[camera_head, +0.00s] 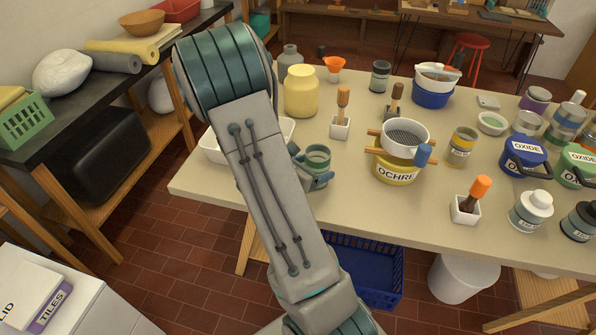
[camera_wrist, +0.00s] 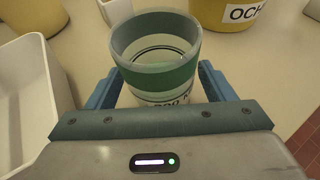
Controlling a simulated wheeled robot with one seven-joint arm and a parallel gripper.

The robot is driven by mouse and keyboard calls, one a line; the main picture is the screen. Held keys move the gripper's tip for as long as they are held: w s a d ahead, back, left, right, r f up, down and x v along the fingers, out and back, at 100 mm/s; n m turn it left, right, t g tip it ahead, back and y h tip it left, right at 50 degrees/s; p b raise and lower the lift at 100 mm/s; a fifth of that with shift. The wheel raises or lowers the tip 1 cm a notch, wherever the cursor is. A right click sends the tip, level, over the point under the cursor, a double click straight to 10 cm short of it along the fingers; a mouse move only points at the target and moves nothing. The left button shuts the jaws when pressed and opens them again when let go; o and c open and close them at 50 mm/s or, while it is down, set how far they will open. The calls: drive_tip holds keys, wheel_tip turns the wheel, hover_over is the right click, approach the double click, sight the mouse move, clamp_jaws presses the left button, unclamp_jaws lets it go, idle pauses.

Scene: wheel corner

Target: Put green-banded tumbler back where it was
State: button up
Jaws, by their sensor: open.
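The green-banded tumbler (camera_head: 318,157) stands on the beige table, partly hidden behind my arm in the head view. In the wrist view the tumbler (camera_wrist: 157,62) is upright, open at the top and looks empty, with a grey rim, a green band and dark print low on its pale wall. My gripper (camera_wrist: 157,88) is open, one blue finger on each side of the tumbler. A small gap shows beside the fingers, but contact low down is hidden. In the head view my gripper (camera_head: 313,180) is mostly covered by my arm.
A white tray (camera_head: 213,151) lies close on the left, also in the wrist view (camera_wrist: 28,95). A yellow OCHRE tub (camera_head: 397,172) with a sieve (camera_head: 405,135) stands to the right. A yellow jar (camera_head: 301,92) and a brush holder (camera_head: 340,127) stand behind. Bare table lies in front.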

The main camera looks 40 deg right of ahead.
drive_tip(key=s+a+r+m+y, duration=0.4)
drive_tip(key=a+m, duration=0.2)
drive_tip(key=a, duration=0.2)
drive_tip(key=s+a+r+m+y, duration=0.4)
drive_tip(key=a+r+m+y, duration=0.1)
drive_tip(key=a+m, duration=0.2)
drive_tip(key=s+a+r+m+y, duration=0.4)
drive_tip(key=a+m, duration=0.3)
drive_tip(key=a, duration=0.3)
drive_tip(key=shift+s+r, duration=0.55)
drive_tip(key=shift+r, duration=0.1)
